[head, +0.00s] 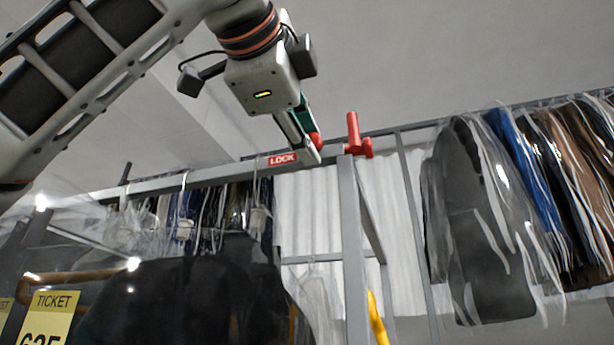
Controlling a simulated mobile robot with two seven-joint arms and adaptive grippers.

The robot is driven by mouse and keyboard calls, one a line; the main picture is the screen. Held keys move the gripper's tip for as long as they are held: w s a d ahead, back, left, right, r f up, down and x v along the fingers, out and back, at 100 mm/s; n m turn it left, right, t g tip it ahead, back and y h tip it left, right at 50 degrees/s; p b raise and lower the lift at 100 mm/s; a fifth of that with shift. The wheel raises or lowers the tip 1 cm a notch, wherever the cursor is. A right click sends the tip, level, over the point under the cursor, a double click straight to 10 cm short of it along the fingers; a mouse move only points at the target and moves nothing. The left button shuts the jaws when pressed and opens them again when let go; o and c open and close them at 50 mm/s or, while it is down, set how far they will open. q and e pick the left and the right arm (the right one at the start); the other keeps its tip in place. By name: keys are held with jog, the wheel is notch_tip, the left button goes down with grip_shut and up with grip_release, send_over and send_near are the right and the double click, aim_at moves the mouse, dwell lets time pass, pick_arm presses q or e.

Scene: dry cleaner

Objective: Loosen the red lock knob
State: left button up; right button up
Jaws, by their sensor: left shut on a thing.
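The red lock knob (317,141) is a small round red shape at the top rail of the grey rack, just right of a red "LOCK" label (283,158). My left gripper (312,147) comes down from above and is shut on the knob. Its fingers hide much of the knob, so its turn angle cannot be told. My right gripper is not in view.
A red lever-like part (356,136) stands at the top of the grey post (352,240), close right of my gripper. Bagged garments (480,220) hang at the right and dark clothes (180,300) at the lower left. A yellow ticket (48,315) is at the lower left.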

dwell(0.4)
pick_arm(q)
jog(key=o, duration=1.1)
jog(key=v, duration=1.2)
jog(key=shift+s, duration=0.1)
